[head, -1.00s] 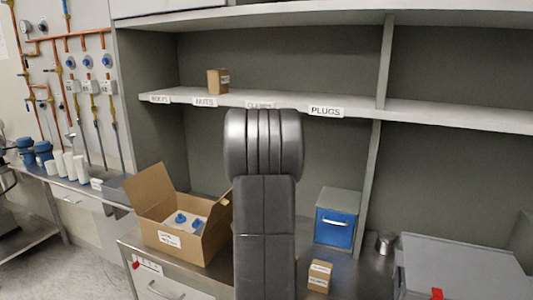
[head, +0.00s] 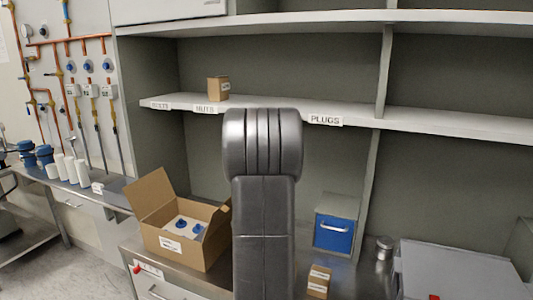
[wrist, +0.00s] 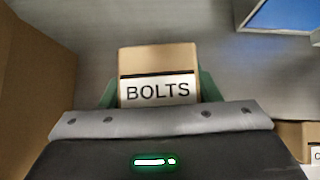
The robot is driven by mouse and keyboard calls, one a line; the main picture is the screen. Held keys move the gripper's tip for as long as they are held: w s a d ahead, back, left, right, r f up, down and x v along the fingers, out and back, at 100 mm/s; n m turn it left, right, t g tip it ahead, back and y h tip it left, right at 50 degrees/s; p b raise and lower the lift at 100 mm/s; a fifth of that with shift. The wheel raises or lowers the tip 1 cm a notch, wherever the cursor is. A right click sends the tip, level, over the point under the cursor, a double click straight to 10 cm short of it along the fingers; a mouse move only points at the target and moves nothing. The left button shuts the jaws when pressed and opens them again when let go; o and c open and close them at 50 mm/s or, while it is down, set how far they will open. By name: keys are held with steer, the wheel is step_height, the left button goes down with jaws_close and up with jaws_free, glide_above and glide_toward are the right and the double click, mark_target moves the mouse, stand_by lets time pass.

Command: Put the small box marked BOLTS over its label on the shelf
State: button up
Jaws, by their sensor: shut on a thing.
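The small BOLTS box (wrist: 158,62), brown cardboard with a white label, is between the green fingers of my gripper (wrist: 156,90) in the wrist view. The fingers are shut on it. The BOLTS label (head: 160,105) is at the far left of the shelf's front edge (head: 262,108), and the shelf above it looks empty. In the head view my arm stands in the middle and hides my gripper and the held box.
A small box (head: 218,88) stands on the shelf above the NUTS label (head: 205,109). The PLUGS label (head: 326,120) is further right. Below are an open carton (head: 185,240), a blue-fronted bin (head: 333,234), a small box (head: 318,281) and a grey case (head: 460,270).

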step_height(320, 180, down, 3)
steer(key=shift+r+b, duration=0.15)
steer(key=shift+b, duration=0.5)
step_height(320, 180, up, 7)
steer(key=p, duration=0.6)
steer(key=shift+r, duration=0.1)
step_height(320, 180, down, 7)
steer(key=b, duration=0.6)
step_height(320, 180, up, 7)
steer(key=p, duration=0.5)
steer(key=shift+p, duration=0.4)
steer(key=shift+f+b, duration=2.95)
steer(key=shift+f, duration=0.8)
steer(key=shift+s+a, duration=0.1)
